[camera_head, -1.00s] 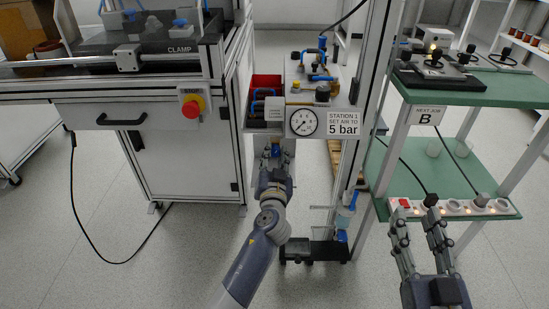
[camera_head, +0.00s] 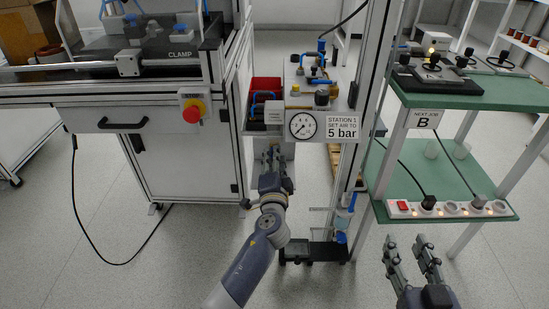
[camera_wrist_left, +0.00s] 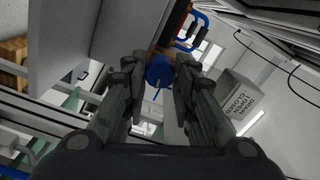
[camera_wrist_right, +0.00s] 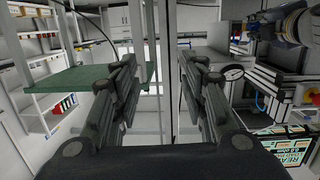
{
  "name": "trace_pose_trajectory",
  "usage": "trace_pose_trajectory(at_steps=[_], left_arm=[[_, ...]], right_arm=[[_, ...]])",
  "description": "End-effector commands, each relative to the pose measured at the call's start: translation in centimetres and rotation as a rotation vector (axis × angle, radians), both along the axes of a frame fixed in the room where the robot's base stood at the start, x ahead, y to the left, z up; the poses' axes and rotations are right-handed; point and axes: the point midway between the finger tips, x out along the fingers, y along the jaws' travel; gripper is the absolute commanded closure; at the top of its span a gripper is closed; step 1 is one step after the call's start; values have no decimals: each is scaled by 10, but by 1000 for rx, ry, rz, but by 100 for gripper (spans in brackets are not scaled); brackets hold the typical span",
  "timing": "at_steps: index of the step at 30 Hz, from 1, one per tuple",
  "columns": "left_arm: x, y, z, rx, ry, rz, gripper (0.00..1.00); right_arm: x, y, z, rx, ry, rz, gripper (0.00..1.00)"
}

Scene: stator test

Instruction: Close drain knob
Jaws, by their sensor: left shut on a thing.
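The round blue drain knob (camera_wrist_left: 159,68) sits between the fingertips of my left gripper (camera_wrist_left: 158,76) in the left wrist view, with the pads shut on its sides. In the head view, my left gripper (camera_head: 272,158) is below the gauge panel, and the knob cannot be made out there. A grey block with a drain label (camera_wrist_left: 243,98), reading open and closed, is right of the knob in the left wrist view. My right gripper (camera_head: 406,246) is open and empty in front of the green shelf; it also shows in the right wrist view (camera_wrist_right: 158,62).
A pressure gauge (camera_head: 303,125) and a 5 bar sign (camera_head: 342,127) are above my left gripper. A red emergency button (camera_head: 193,110) is on the cabinet at left. A lit power strip (camera_head: 450,208) lies on the green shelf. Floor between is mostly clear.

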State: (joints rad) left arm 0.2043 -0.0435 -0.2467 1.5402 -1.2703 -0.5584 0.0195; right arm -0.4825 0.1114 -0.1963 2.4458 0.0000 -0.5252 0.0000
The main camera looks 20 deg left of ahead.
Motion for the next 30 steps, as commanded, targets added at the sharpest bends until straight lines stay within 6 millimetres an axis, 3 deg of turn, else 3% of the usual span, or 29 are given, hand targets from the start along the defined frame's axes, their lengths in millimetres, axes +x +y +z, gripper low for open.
trace_pose_trajectory(at_steps=[10, 27, 28, 30], left_arm=[[0, 0, -1, 145, 43, 0, 98], [0, -1, -1, 173, 51, -2, 98], [0, -1, -1, 173, 51, -2, 70], [0, -1, -1, 172, 51, -2, 54]], right_arm=[[-8, -5, -23, -30, 121, -8, 60], [-9, -6, -29, -36, 147, -10, 60], [-9, -6, -29, -36, 147, -10, 60], [-9, -6, -29, -36, 147, -10, 60]])
